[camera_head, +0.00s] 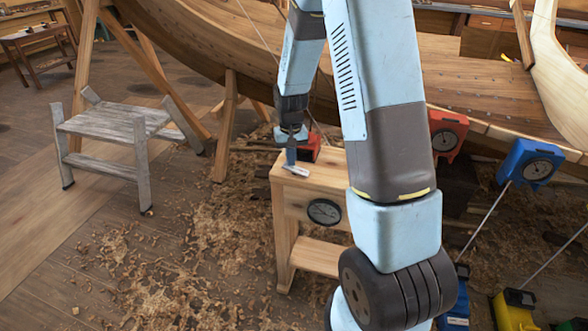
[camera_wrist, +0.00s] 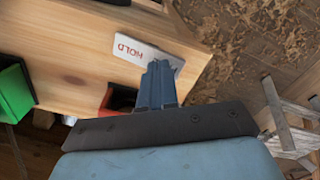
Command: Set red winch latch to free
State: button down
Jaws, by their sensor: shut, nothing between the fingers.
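A red block (camera_head: 312,149), which looks like the red winch, sits on the wooden bench (camera_head: 314,172), partly behind my gripper. Its red edge and dark inside (camera_wrist: 119,97) show at the left of my fingers in the wrist view. A white plate (camera_head: 295,168) lies on the bench top beside it. In the wrist view the plate (camera_wrist: 138,51) reads HOLD in red letters; its other part is hidden by my fingers. My gripper (camera_head: 291,160) is shut and empty, its fingertips (camera_wrist: 157,70) over the plate. I cannot make out the latch itself.
A dark round dial (camera_head: 324,211) is on the bench front. A green box (camera_wrist: 15,90) is at the wrist view's left. A grey trestle (camera_head: 105,130) stands left. Red (camera_head: 448,131) and blue (camera_head: 530,162) gauge units hang by the hull (camera_head: 240,50). Shavings cover the floor.

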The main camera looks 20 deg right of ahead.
jog(key=shift+f, duration=0.6)
dwell(0.3)
jog(key=shift+r, duration=3.55)
jog(key=s+r+t, duration=0.1)
jog(key=s+r, duration=0.5)
jog(key=r, duration=0.3)
jog(key=s+r+t, duration=0.2)
jog(key=s+r, duration=0.3)
jog(key=r, duration=0.3)
jog(key=s+r+t, duration=0.1)
jog(key=s+r, duration=0.1)
jog(key=s, duration=0.3)
jog(key=s+r, duration=0.3)
jog(key=s, duration=0.3)
jog(key=s+r+n+t, duration=0.1)
jog(key=s+r, duration=0.2)
jog(key=s, duration=0.3)
jog(key=shift+s+a+t, duration=0.25)
jog(key=shift+t, duration=0.05)
